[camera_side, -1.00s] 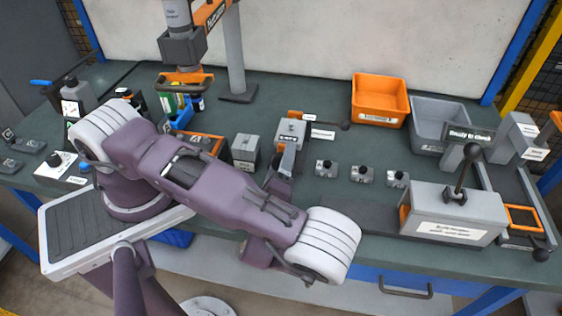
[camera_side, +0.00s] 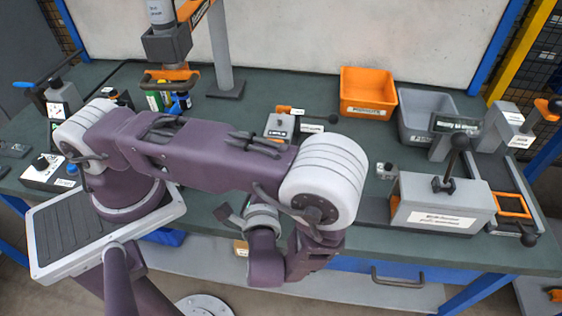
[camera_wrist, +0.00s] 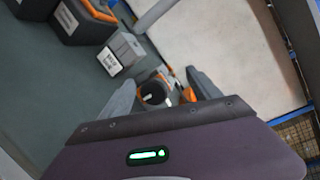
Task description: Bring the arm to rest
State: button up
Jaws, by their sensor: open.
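My gripper (camera_wrist: 161,90) shows in the wrist view as two grey fingers, spread apart with nothing held between them. Beyond the gap is a dark and orange tool on a post (camera_wrist: 155,92). In the side view my purple and white arm is bent, with its elbow raised over the front of the bench (camera_side: 325,85). My wrist hangs by the bench's front edge, and one grey finger (camera_side: 227,214) shows left of it. The other finger is hidden there.
An orange bin (camera_side: 367,95) and a grey bin (camera_side: 404,125) stand at the back right. A grey lever box (camera_side: 443,203) sits front right. The arm hides the front middle of the bench. In the wrist view a labelled grey block (camera_wrist: 121,54) stands upper left of the fingers.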

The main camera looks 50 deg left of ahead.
jog(key=s+r+n+g+h, duration=0.1)
jog(key=s+r+n+h, duration=0.2)
jog(key=r+h, duration=0.2)
jog(key=s+d+r+n+g+h, duration=0.1)
jog(key=s+r+n+h, duration=0.3)
jog(key=r, duration=0.7)
jog(key=s+r+n+g+h, duration=0.1)
jog(key=s+r+n+h, duration=0.2)
jog(key=r, duration=0.5)
jog(key=n+h, duration=0.1)
jog(key=h, duration=0.1)
jog(key=shift+s+d+h, duration=0.15)
jog(key=shift+d+h, duration=0.1)
jog(key=shift+h, duration=0.05)
